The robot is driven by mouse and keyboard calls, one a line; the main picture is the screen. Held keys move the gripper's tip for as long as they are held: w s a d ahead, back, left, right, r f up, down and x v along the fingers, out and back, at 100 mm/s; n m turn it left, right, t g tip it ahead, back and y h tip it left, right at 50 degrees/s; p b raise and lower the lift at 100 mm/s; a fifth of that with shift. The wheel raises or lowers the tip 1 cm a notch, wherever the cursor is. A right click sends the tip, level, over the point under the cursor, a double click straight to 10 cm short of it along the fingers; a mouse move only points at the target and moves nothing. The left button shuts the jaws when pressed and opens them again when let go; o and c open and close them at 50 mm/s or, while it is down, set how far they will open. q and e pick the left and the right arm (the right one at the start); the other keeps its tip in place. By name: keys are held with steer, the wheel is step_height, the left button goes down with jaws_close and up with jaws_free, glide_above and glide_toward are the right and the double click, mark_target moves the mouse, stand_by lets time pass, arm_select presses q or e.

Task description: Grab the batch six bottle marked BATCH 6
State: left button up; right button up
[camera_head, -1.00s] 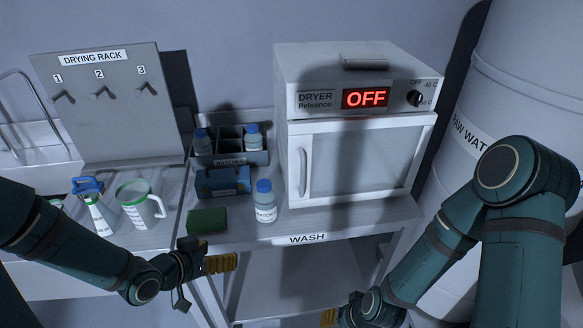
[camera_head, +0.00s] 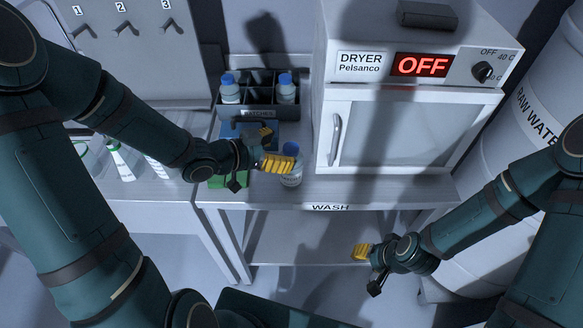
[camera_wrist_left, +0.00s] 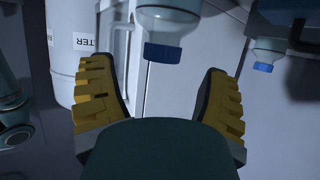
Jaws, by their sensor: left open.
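A white bottle with a blue cap (camera_head: 290,149) stands near the front of the wash counter. Its label is partly hidden behind my left gripper (camera_head: 272,148), so I cannot read its batch number. My left gripper is open, with yellow fingers, close beside this bottle. In the left wrist view a blue-capped bottle (camera_wrist_left: 162,50) appears upside down between the spread fingers of my left gripper (camera_wrist_left: 156,70), not visibly clamped. Two similar bottles stand in the dark rack, one at left (camera_head: 230,92) and one at right (camera_head: 286,92). My right gripper (camera_head: 363,251) is low at right, away from the bottles.
The dark divided rack (camera_head: 258,113) stands behind. A blue box (camera_head: 228,129) and a green block (camera_head: 230,181) are partly hidden by my left gripper. The white dryer (camera_head: 400,140), showing OFF, stands to the right. The open shelf (camera_head: 300,250) below is clear.

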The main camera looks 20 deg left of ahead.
mark_target(297, 148)
arm_select(q)
steer(key=shift+f+b+x, duration=0.1)
steer(key=shift+b+x, duration=0.2)
steer(key=shift+x, duration=1.2)
steer(key=shift+f+b+x, duration=0.15)
steer(key=shift+b+x, duration=0.1)
steer(key=shift+x, duration=1.25)
steer(key=shift+s+a, duration=0.1)
steer(key=shift+a, duration=0.05)
steer(key=shift+c, duration=0.2)
jaws_close()
